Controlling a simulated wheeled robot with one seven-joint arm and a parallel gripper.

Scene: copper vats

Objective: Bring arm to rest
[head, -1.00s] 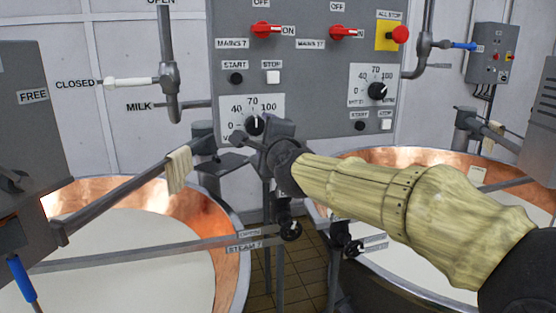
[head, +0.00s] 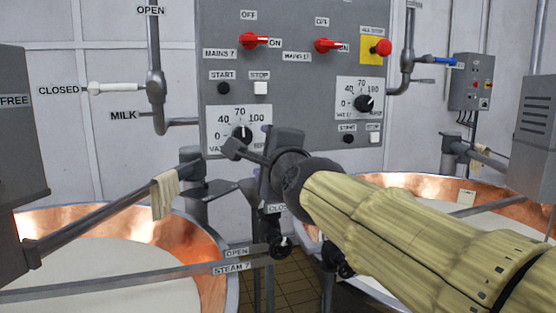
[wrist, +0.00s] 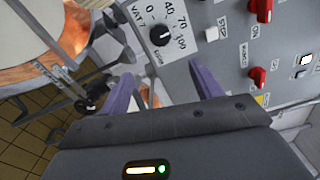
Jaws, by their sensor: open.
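My arm, in a pale yellow sleeve, reaches in from the lower right in the head view. My gripper (head: 254,150) is in front of the lower left part of the grey control panel (head: 295,85). In the wrist view the two purple fingers of my gripper (wrist: 160,88) stand apart with nothing between them. Beyond them is the panel with the VAT 7 dial (wrist: 160,36), which also shows in the head view (head: 242,134). I cannot tell the exact gap between fingers and panel, but no contact shows.
Copper vats of white liquid stand at left (head: 215,255) and right (head: 430,187). A steam valve (head: 280,246) sits below my gripper. A cloth (head: 164,195) hangs on a left bar. Red switches (head: 254,41) and a red stop button (head: 381,47) are above on the panel.

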